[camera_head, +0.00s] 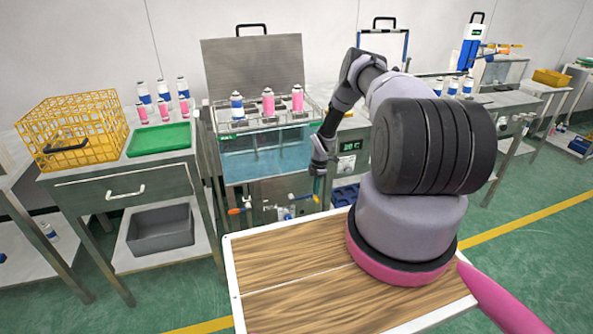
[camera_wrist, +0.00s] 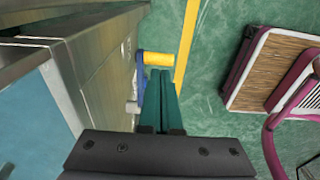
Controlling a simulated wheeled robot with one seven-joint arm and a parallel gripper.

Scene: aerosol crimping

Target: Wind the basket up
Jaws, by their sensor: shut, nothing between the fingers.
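The wire basket (camera_head: 225,115) sits at the top of the glass-fronted water tank (camera_head: 235,165), with one blue-topped can (camera_head: 237,104) and two pink cans (camera_head: 268,101) standing in it. My gripper (camera_head: 318,187) is low at the tank's front right corner, pointing down. In the wrist view its teal fingers (camera_wrist: 167,90) are together and empty. A yellow cylindrical grip (camera_wrist: 158,59) on a blue arm (camera_wrist: 140,76), which looks like a crank, is right by the fingertips. I cannot tell whether they touch it.
An open grey lid (camera_head: 255,65) stands behind the basket. Valves with orange handles (camera_head: 236,211) stick out at the tank's lower front. A yellow wire crate (camera_head: 72,128) and green tray (camera_head: 160,139) are on the left table.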

